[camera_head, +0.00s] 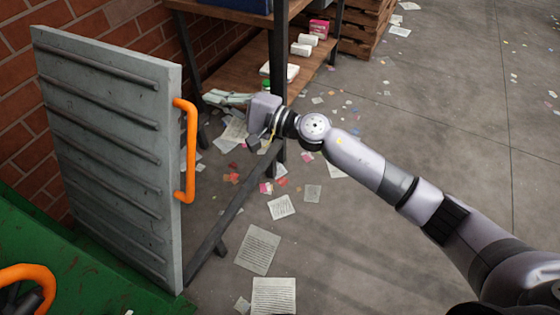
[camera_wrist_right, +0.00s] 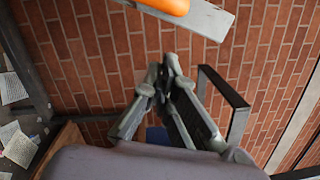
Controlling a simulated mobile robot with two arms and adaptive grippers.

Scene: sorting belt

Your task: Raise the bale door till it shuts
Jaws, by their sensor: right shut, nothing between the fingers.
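The bale door (camera_head: 110,150) is a grey ribbed metal panel at the left of the head view. It stands up from the edge of a green machine, beside the brick wall. Its orange handle (camera_head: 191,150) is on the right edge. In the wrist view, part of the orange handle (camera_wrist_right: 168,5) and a grey strip of the door (camera_wrist_right: 205,18) show at the top. My right gripper (camera_head: 208,98) is shut and empty, to the right of the handle's upper end in the head view, apart from it. It also shows in the wrist view (camera_wrist_right: 165,68). My left gripper is not in view.
The green machine (camera_head: 60,265) with an orange wheel (camera_head: 25,285) fills the lower left. A wooden shelf (camera_head: 230,80) on dark legs stands behind my right gripper, holding small boxes. Papers (camera_head: 258,250) litter the grey floor. The floor at the right is mostly open.

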